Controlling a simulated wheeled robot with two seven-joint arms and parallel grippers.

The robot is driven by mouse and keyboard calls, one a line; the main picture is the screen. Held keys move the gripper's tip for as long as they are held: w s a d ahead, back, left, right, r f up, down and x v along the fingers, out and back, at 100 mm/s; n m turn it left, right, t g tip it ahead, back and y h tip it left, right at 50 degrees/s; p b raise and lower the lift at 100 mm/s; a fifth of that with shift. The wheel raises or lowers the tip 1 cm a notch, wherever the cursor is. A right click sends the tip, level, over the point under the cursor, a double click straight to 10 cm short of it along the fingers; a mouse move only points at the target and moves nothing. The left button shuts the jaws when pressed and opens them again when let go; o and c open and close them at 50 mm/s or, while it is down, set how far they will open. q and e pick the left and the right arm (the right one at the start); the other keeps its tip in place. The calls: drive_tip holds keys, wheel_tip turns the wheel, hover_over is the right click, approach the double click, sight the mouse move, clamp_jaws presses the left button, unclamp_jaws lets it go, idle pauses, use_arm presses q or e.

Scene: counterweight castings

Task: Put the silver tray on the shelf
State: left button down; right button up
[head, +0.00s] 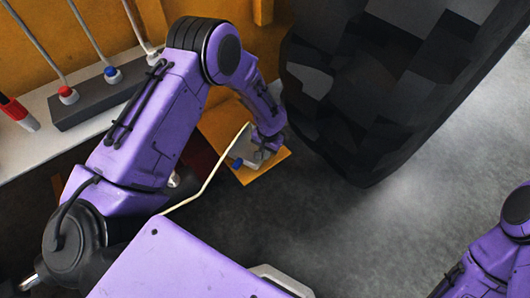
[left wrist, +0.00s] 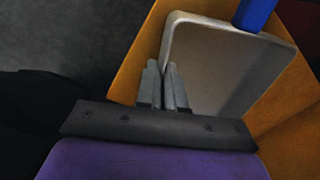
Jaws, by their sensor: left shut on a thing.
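The silver tray (left wrist: 215,60) shows in the left wrist view as a flat grey plate with a pale raised rim and rounded corners. My left gripper (left wrist: 161,68) is shut on its near edge, its fingers close together. A blue piece (left wrist: 256,12) shows at the tray's far edge. In the head view my left gripper (head: 266,147) is over an orange plate (head: 252,176), and the tray is mostly hidden by my arm. I cannot tell whether the tray touches the plate. My right gripper is out of view; part of my right arm shows at lower right.
A pale ledge (head: 60,155) on the left bears a dark box (head: 95,103) with red and blue knobs and a red-and-white item (head: 18,114). A huge black tyre-like mass (head: 375,90) stands right of the gripper. Grey floor is open at right.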

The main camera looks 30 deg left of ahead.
use_arm(q)
drive_tip(key=shift+f, duration=0.3)
drive_tip(key=c, duration=1.7)
unclamp_jaws()
drive_tip(key=shift+f, duration=0.15)
drive_tip(key=o, duration=0.4)
drive_tip(key=shift+o, duration=0.2)
